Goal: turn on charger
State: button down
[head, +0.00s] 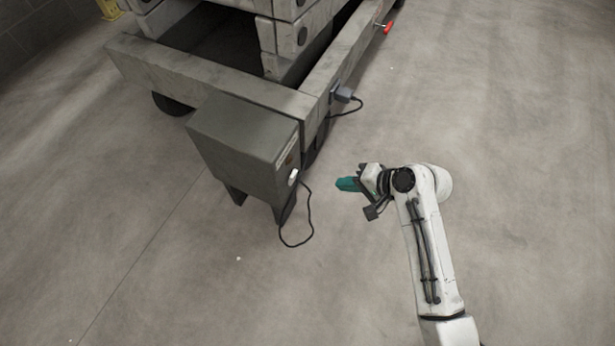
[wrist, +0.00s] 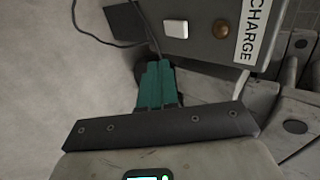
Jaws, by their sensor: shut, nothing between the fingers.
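The charger (head: 243,148) is a dark grey box on legs in front of the grey machine, with a black cable running from its right side. In the wrist view the charger's face (wrist: 198,50) shows a white square switch or plug (wrist: 176,28), a round brown button (wrist: 221,29) and a "CHARGE" label (wrist: 253,30). My gripper (head: 347,184) has teal fingers and is to the right of the charger, apart from it. In the wrist view the fingers (wrist: 156,85) are shut and empty, pointing towards the box's lower edge.
The grey machine (head: 205,75) stands behind the charger. A plug (head: 343,93) with a black cable is on its side, and a red handle (head: 388,28) is farther back. The concrete floor (head: 520,180) around my arm is clear.

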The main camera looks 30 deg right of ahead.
aim_at(295, 176)
jog(key=w+a+r+b+x, duration=0.1)
jog(key=r+b+x, duration=0.1)
jog(key=b+x, duration=0.5)
jog(key=shift+w+r+x, duration=0.2)
jog(key=shift+x, duration=2.7)
jog(key=shift+w+a+r+p, duration=0.2)
jog(key=shift+r+p, duration=0.15)
jog(key=shift+p, duration=0.5)
jog(key=shift+w+a+f+g+h+p, duration=0.15)
jog(key=shift+g+h+p, duration=0.3)
jog(key=shift+p, duration=0.25)
